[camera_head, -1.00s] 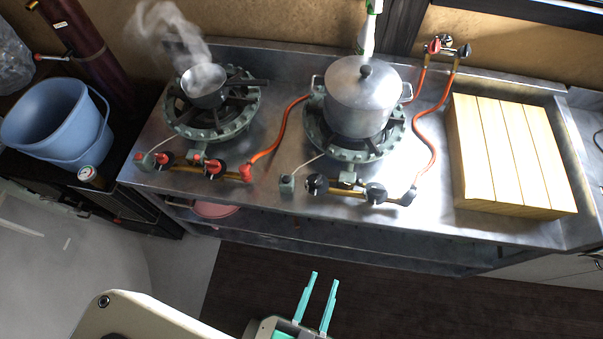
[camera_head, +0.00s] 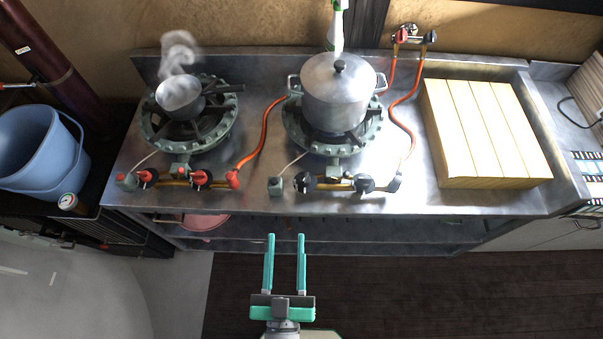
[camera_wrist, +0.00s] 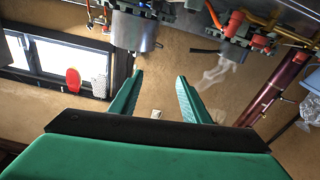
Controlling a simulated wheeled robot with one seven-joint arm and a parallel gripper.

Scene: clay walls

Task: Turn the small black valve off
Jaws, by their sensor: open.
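The right burner (camera_head: 330,142) has two black valve knobs on its front pipe, a left one (camera_head: 302,182) and a right one (camera_head: 364,184). I cannot clearly tell which is the smaller. Another small black handle (camera_head: 430,38) sits on the wall fitting at the back. My gripper (camera_head: 286,240) is open and empty, in front of the counter edge and below the knobs in the head view, apart from them. In the wrist view my open gripper (camera_wrist: 158,76) has only wall behind its fingers. Whether the valves are on or off is not clear.
A lidded pot (camera_head: 338,92) stands on the right burner. A steaming small pan (camera_head: 180,97) stands on the left burner, which has red knobs (camera_head: 200,178). Orange hoses (camera_head: 262,137) cross the counter. A wooden box (camera_head: 485,130) is at right, a blue bucket (camera_head: 35,150) at left.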

